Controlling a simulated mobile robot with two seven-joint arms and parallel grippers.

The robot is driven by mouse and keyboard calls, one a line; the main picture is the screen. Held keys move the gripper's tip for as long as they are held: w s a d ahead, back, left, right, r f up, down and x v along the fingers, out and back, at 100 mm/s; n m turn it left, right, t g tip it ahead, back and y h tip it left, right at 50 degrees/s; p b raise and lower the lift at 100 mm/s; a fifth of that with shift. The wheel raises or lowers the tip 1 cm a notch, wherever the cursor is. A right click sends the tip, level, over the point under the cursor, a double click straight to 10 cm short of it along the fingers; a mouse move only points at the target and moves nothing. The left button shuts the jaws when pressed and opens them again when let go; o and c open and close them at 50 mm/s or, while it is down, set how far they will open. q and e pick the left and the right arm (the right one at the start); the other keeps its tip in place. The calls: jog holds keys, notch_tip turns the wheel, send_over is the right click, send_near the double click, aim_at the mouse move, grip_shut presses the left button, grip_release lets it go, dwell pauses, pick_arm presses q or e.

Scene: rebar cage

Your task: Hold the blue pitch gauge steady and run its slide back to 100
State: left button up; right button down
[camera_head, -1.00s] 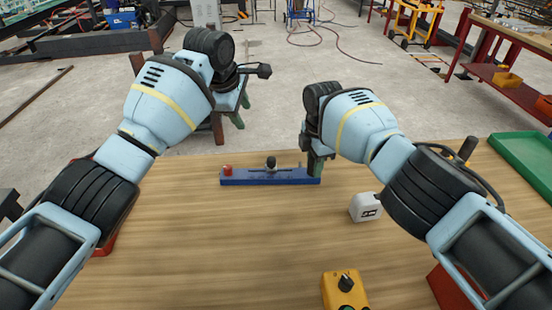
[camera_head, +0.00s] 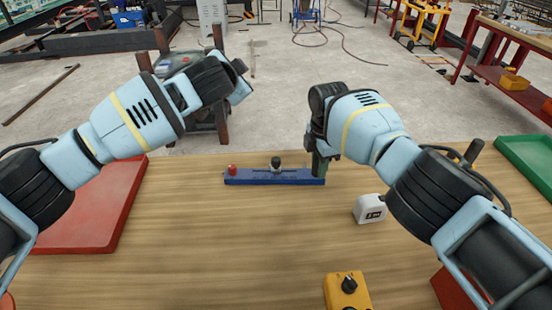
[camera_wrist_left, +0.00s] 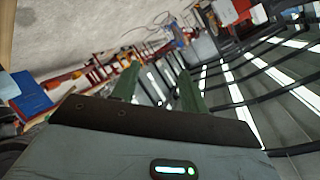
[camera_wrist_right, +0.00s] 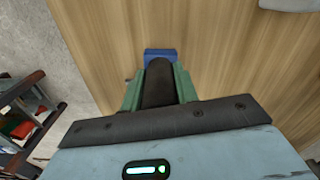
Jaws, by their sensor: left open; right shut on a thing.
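The blue pitch gauge (camera_head: 270,178) lies on the wooden table near its far edge. A dark knob (camera_head: 276,162) stands near its middle and a red piece (camera_head: 232,169) is at its left end. Any scale marks are too small to read. My right gripper (camera_head: 319,165) is shut on the gauge's right end. In the right wrist view its green fingers (camera_wrist_right: 158,90) close around a dark upright part, with a blue end of the gauge (camera_wrist_right: 160,52) beyond. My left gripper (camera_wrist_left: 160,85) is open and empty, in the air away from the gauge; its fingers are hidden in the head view.
A white box-shaped item (camera_head: 370,209) and a yellow device with a black knob (camera_head: 347,290) are on the table at right. A red tray (camera_head: 105,210) lies at left, a green tray (camera_head: 525,160) at far right. The table's middle, in front of the gauge, is clear.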

pick_arm(q)
jog(key=s+m+h, duration=0.1)
jog(key=m, duration=0.5)
jog(key=m+g+h, duration=0.4)
jog(key=m+h, duration=0.3)
jog(key=m, duration=2.1)
send_near(276, 159)
jog(key=x, duration=1)
jog(key=shift+c, duration=0.5)
grip_shut()
